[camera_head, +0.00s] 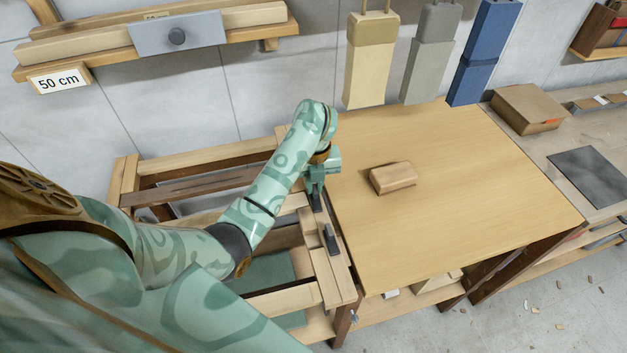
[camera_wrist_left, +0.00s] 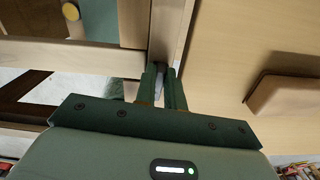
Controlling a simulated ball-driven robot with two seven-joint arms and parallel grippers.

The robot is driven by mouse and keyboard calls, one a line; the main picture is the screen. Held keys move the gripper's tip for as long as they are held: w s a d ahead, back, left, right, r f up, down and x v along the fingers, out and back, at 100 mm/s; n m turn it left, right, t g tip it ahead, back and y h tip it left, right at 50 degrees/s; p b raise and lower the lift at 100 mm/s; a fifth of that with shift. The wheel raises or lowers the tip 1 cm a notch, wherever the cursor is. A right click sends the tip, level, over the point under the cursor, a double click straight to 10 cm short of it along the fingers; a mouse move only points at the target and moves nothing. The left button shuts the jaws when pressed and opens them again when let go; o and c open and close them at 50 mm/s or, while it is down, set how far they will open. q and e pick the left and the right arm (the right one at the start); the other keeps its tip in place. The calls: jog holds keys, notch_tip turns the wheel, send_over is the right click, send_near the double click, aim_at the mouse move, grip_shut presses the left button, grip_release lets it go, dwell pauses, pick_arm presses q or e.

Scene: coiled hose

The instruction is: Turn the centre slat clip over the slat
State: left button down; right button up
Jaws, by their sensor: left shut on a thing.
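My left gripper (camera_head: 315,187) points down at the wooden frame left of the table top. It is shut on a small dark clip (camera_head: 317,204), which looks like the centre slat clip and is mostly hidden by the fingers. In the left wrist view the fingers (camera_wrist_left: 163,80) close around the dark clip (camera_wrist_left: 160,68) beside a pale wooden rail. I cannot tell how far the clip is turned over the slat. A second dark clip (camera_head: 331,238) lies on the frame's side rail (camera_head: 325,272), nearer to me. My right gripper is not in view.
A wooden block (camera_head: 393,178) lies on the broad table top (camera_head: 450,210), right of the gripper; the rest of that top is clear. Slats (camera_head: 200,187) cross the open frame on the left. A cardboard box (camera_head: 527,108) stands at the far right.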

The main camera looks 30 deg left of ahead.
pick_arm(q)
jog(key=shift+d+r+m+p, duration=0.1)
jog(key=shift+r+m+p, duration=0.15)
jog(key=shift+m+p, duration=0.9)
jog(key=m+p, duration=0.3)
jog(key=m, duration=0.2)
jog(key=shift+w+d+m, duration=0.1)
jog(key=shift+m, duration=0.25)
jog(key=m+p, duration=0.2)
jog(key=m, duration=0.2)
jog(key=shift+d, duration=0.1)
jog(key=m+p, duration=0.2)
jog(key=m, duration=0.2)
jog(key=shift+f, duration=0.1)
jog(key=shift+d+m, duration=0.1)
jog(key=shift+m, duration=0.4)
jog(key=c, duration=1.5)
grip_release()
jog(key=shift+f, duration=0.1)
